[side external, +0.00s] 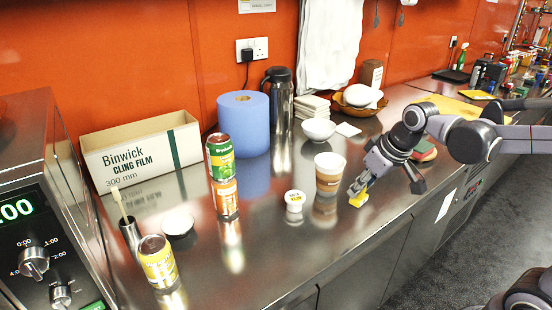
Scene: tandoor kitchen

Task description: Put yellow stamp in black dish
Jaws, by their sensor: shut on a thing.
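My gripper (359,190) is at the front right part of the steel counter, pointing down and to the left. It is shut on the yellow stamp (358,200), which shows below the fingertips, at or just above the counter top. The fingers hide part of the stamp. A small round dish (178,223), with a dark edge and a pale, shiny top, lies at the left of the counter, far to the left of my gripper. It may be the black dish, but its colour is hard to tell.
A paper cup (329,175) and a small white-lidded tub (294,201) stand left of my gripper. Stacked cans (222,178), a yellow can (158,262) and a dark cup with a stick (130,235) stand near the dish. The counter front between tub and yellow can is clear.

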